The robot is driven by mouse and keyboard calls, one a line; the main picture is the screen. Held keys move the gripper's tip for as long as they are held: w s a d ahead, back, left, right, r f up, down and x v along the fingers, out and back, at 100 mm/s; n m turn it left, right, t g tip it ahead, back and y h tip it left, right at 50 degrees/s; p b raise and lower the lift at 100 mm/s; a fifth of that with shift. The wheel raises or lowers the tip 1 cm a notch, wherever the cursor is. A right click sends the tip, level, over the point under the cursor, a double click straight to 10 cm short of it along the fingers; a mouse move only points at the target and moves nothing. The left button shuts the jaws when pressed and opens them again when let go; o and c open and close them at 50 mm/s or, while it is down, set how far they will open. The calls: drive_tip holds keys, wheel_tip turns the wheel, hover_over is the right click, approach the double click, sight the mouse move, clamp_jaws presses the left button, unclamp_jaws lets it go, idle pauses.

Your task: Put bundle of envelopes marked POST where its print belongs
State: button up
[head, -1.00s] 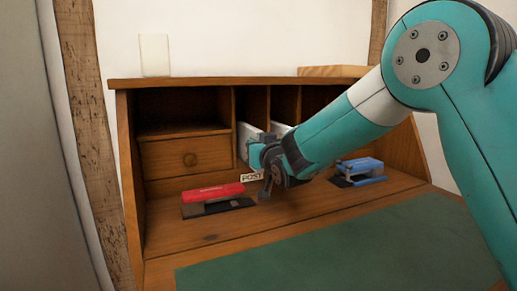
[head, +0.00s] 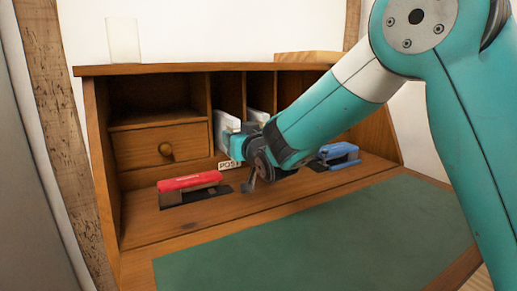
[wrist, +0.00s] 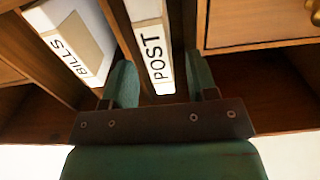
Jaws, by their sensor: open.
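The bundle of envelopes marked POST (wrist: 153,55) is white with black print and stands in a narrow slot beside the drawer. In the head view my gripper (head: 232,148) is at the slot's mouth.
A white bundle marked BILLS (wrist: 75,42) stands in the neighbouring slot. Wooden dividers are close to my fingers. The drawer (head: 163,147) is shut. A red stapler (head: 190,182) and a blue stapler-like object (head: 338,151) lie on the desk. The green desk mat (head: 300,240) is clear.

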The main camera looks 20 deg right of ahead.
drive_tip(key=s+d+b, duration=0.2)
drive_tip(key=s+b, duration=0.2)
drive_tip(key=s, duration=0.6)
drive_tip(key=s+d+b, duration=0.2)
drive_tip(key=s+b, duration=0.2)
drive_tip(key=s, duration=0.6)
drive_tip(key=shift+s, duration=0.35)
drive_tip(key=shift+r, duration=0.1)
